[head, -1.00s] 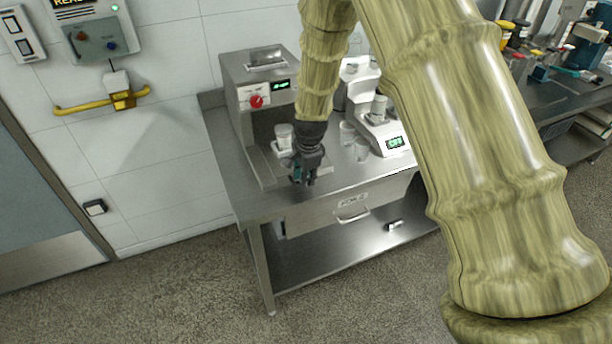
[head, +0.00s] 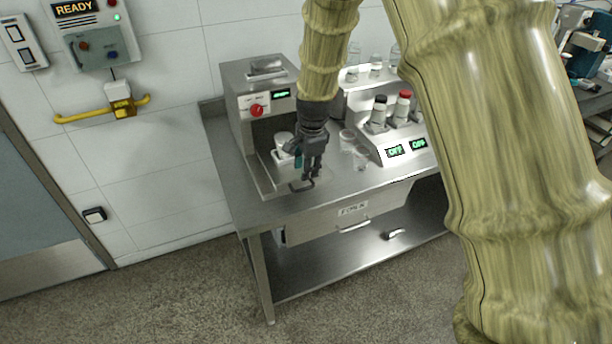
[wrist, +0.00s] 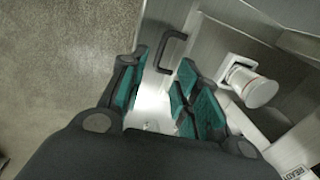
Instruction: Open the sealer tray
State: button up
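The sealer looks to be the grey steel machine (head: 262,95) at the left of the bench, with a red knob and a lit display. A low tray (head: 265,178) sits at its base, with a dark loop handle (head: 302,186) at the front. A white cup (head: 284,141) stands inside the machine; a white-topped cup (wrist: 262,92) shows in the wrist view. My gripper (head: 311,176) is above and close to the handle. In the wrist view the green-padded fingers (wrist: 165,85) are apart and empty, with the handle (wrist: 172,50) beyond the gap between them. Contact is not visible.
A white device (head: 385,140) with two displays and clear cups (head: 352,148) stand to the right. A drawer (head: 350,212) with its own handle is under the bench top. A wall panel (head: 92,35) reads READY. The floor in front is clear.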

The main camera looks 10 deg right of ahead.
jog(key=shift+s+r, duration=0.15)
jog(key=shift+r, duration=0.7)
jog(key=shift+s+r, duration=0.15)
jog(key=shift+r, duration=0.65)
jog(key=s+d+f+n+g+h, duration=0.1)
jog(key=s+d+f+n, duration=0.15)
jog(key=s+f, duration=0.8)
jog(key=s+d+f+n, duration=0.2)
jog(key=s+f+n, duration=0.35)
jog(key=f, duration=0.85)
jog(key=s+f+n, duration=0.3)
jog(key=s+f, duration=0.2)
jog(key=s, duration=0.9)
jog(key=s+f+n+g+b, duration=0.1)
jog(key=s+f+n, duration=0.3)
jog(key=s, duration=1)
notch_tip(320, 180, down, 2)
jog(key=shift+f+y, duration=0.1)
jog(key=shift+y, duration=0.2)
jog(key=shift+d, duration=0.1)
